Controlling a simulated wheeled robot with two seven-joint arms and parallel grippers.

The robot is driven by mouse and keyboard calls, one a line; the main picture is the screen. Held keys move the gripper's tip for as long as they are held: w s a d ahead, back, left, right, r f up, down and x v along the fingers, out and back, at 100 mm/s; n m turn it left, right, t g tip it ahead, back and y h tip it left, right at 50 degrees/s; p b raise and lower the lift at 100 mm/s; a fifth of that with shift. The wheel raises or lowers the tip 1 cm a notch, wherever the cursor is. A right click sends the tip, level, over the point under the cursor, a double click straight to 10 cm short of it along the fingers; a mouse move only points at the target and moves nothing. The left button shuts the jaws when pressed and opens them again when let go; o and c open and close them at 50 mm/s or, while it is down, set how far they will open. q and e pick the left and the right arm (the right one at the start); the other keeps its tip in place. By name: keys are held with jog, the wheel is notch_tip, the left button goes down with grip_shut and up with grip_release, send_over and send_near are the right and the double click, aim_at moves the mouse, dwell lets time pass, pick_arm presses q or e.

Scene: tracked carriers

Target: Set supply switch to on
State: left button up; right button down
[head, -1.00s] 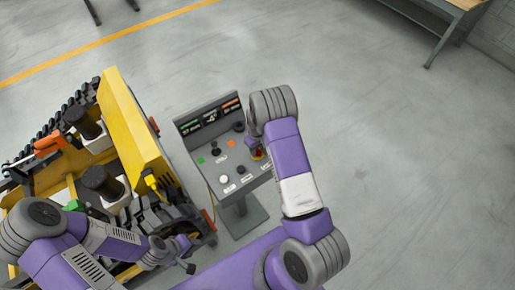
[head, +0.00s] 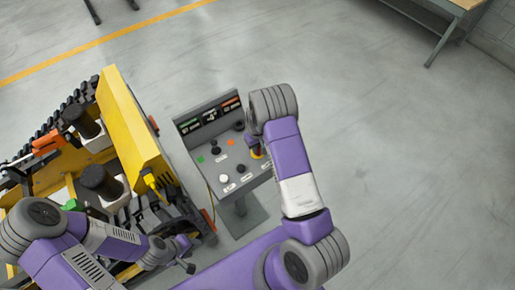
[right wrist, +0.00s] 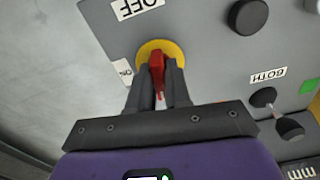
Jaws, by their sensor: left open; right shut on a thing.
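The supply switch is a red handle (right wrist: 157,66) on a round yellow plate (right wrist: 174,47), in the right wrist view. An OFF label (right wrist: 137,8) lies above it and an ON label (right wrist: 123,72) to its left. The handle stands roughly upright in that view; I cannot tell which label it is set to. My right gripper (right wrist: 159,82) is shut on the red handle. In the head view the yellow plate (head: 257,156) shows at the right of the grey control panel (head: 205,172), partly hidden by my right arm. My left gripper (head: 187,265) is open, away from the panel.
The panel carries a black knob (right wrist: 248,16), a black lever (right wrist: 287,126) by a BOTH label, and a green square (right wrist: 310,87). A yellow tracked machine (head: 135,125) stands close left of the panel. The floor to the right is clear.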

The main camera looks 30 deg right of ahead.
jog(key=m+b, duration=0.1)
jog(key=m, duration=0.2)
jog(key=shift+m+b, duration=0.3)
jog(key=shift+b, duration=0.1)
jog(key=m+b, duration=0.1)
jog(key=m, duration=0.2)
jog(key=shift+m, duration=0.3)
jog(key=m, duration=0.4)
jog(key=shift+m, duration=2.5)
jog(key=c, duration=1.2)
grip_release()
jog(key=shift+o, duration=0.2)
jog(key=shift+r, duration=0.15)
